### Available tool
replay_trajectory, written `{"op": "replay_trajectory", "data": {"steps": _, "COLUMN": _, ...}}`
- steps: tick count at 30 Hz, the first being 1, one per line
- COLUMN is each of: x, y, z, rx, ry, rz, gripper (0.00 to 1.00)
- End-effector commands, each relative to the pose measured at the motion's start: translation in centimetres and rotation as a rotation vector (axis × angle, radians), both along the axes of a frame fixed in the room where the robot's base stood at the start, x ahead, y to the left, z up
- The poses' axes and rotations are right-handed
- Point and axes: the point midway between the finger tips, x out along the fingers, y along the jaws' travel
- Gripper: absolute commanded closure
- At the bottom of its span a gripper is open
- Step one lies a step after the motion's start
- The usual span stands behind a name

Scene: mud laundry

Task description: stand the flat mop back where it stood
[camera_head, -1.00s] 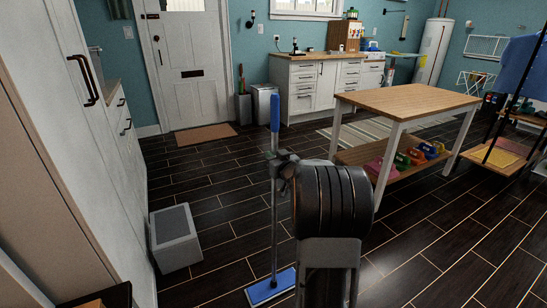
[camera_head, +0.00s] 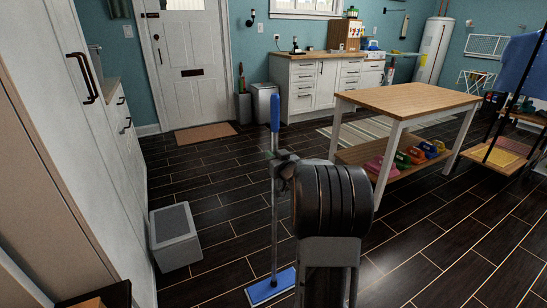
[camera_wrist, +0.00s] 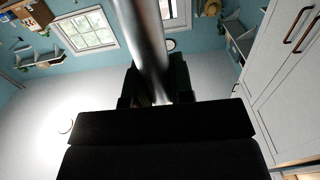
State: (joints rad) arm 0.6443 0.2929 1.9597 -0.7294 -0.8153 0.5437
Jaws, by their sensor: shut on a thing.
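The flat mop (camera_head: 275,205) stands upright in front of me in the head view, with a blue grip at the top, a grey pole and a blue flat head at the floor. My gripper (camera_head: 278,165) is shut on the pole, a little below the blue grip. The wrist view shows the pole (camera_wrist: 148,40) as a thick silver tube running into my gripper (camera_wrist: 158,88). The fingers are partly hidden by my own arm in the head view. The mop head looks to be at floor level, but I cannot tell whether it touches.
A grey and white bin (camera_head: 174,237) stands on the floor to the left, beside white cabinets (camera_head: 110,130). A wooden-topped table (camera_head: 410,98) stands to the right, with several coloured items on its lower shelf. A brown doormat (camera_head: 205,133) lies by the door. Dark floor between is clear.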

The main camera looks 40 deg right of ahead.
Motion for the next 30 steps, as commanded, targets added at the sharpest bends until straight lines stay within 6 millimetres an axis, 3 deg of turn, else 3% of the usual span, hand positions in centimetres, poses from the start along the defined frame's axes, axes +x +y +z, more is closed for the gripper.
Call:
{"op": "replay_trajectory", "data": {"steps": 3, "x": 0.0, "y": 0.0, "z": 0.1, "rx": -0.001, "ry": -0.003, "rz": 0.0, "gripper": 1.0}}
{"op": "replay_trajectory", "data": {"steps": 4, "x": 0.0, "y": 0.0, "z": 0.1, "rx": -0.001, "ry": -0.003, "rz": 0.0, "gripper": 0.75}}
{"op": "replay_trajectory", "data": {"steps": 12, "x": 0.0, "y": 0.0, "z": 0.1, "rx": 0.0, "ry": -0.001, "rz": 0.0, "gripper": 0.5}}
{"op": "replay_trajectory", "data": {"steps": 23, "x": -0.7, "y": 0.1, "z": 0.0, "rx": 0.001, "ry": 0.002, "rz": -0.001, "gripper": 0.48}}
{"op": "replay_trajectory", "data": {"steps": 30, "x": -5.0, "y": 0.6, "z": 0.3, "rx": -0.001, "ry": 0.0, "rz": -0.004, "gripper": 0.48}}
